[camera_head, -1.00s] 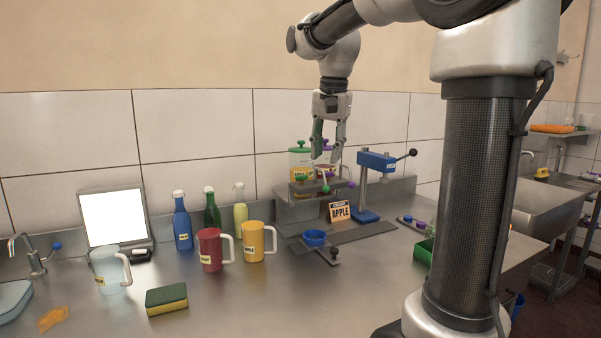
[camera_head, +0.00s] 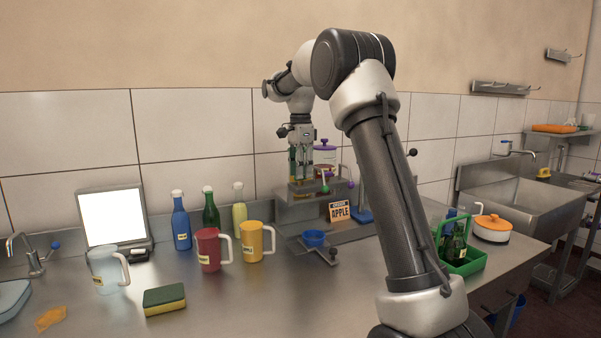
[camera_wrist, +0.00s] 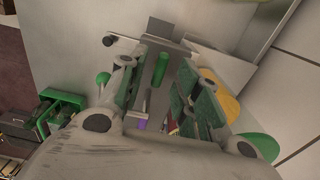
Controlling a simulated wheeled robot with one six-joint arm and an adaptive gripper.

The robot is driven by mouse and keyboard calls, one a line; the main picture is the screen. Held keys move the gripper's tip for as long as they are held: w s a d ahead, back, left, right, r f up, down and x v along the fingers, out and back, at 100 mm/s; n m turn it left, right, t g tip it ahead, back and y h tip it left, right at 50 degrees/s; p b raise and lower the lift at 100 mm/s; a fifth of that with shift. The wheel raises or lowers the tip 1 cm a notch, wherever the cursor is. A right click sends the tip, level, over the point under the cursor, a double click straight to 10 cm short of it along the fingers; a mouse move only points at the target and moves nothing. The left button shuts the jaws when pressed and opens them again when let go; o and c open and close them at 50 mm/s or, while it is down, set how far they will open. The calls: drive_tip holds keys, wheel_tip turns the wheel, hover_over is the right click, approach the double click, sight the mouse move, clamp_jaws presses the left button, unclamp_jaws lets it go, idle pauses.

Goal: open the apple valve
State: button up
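A green ball (camera_head: 325,189) and a purple ball (camera_head: 350,184) stick out at the dispenser's front. The purple-lidded tank (camera_head: 325,157) stands right of my gripper.
A yellow mug (camera_head: 254,242), a red mug (camera_head: 209,250) and several bottles stand left. A green crate (camera_head: 462,262) with bottles is at the right. The front middle of the counter is clear.

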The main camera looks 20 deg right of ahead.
drive_tip(key=shift+f, duration=0.45)
clamp_jaws()
